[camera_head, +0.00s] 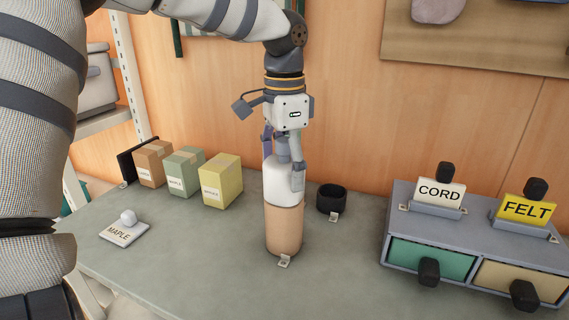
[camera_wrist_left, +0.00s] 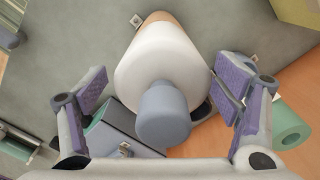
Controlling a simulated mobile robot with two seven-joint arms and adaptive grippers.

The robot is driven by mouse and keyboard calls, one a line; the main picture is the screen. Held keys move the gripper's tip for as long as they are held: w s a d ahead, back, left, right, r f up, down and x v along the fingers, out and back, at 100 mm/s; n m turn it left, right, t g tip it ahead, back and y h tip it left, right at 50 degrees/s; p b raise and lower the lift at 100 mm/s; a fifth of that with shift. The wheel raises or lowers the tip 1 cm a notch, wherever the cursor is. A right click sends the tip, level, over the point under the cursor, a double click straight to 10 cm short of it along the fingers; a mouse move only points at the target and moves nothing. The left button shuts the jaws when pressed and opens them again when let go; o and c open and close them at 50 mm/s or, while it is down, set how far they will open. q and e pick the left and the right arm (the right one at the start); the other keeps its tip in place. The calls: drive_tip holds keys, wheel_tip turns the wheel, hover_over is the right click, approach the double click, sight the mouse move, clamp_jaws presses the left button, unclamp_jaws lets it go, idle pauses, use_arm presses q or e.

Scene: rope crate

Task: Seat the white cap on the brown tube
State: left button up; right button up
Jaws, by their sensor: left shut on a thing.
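The brown tube (camera_head: 285,230) stands upright on the grey-green bench in the head view. The white cap (camera_head: 279,184) is at the tube's top end, in line with it, with no clear gap showing between them. My left gripper (camera_head: 283,166) points down from above and is shut on the cap, one finger on each side. In the left wrist view the white cap (camera_wrist_left: 165,55) shows with its blue-grey knob (camera_wrist_left: 163,113) between the purple finger pads. A sliver of the brown tube (camera_wrist_left: 158,16) shows beyond it. How deep the cap sits is hidden. My right gripper is out of view.
A black round cup (camera_head: 331,199) stands close right of the tube. Brown, green and yellow boxes (camera_head: 220,181) stand behind left. A MAPLE tag (camera_head: 124,232) lies at left. A drawer unit (camera_head: 400,225) with CORD and FELT signs fills the right. The front bench is clear.

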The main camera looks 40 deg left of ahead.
use_arm(q)
drive_tip(key=shift+f, duration=0.15)
drive_tip(key=o, duration=1.3)
wheel_tip(320, 180, up, 12)
